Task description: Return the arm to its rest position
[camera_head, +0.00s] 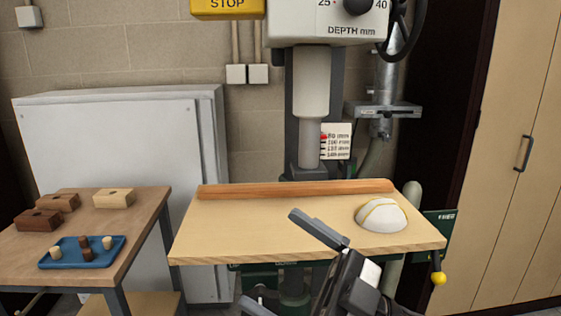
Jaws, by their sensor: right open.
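My right gripper (268,257) comes in from the bottom, its dark fingers spread wide apart with nothing between them. One finger shows over the front part of the wooden machine table (235,220); the other is low, below the table's front edge. My left arm and gripper are out of view. A white domed piece with a thin tan band (381,215) rests on the table's right part, apart from the gripper.
A wooden fence (300,188) runs along the table's back, below the drill press head (325,20). A side bench (140,205) at left carries several wood blocks and a blue tray (60,261) with small pegs. A yellow-knobbed lever (438,278) hangs at right.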

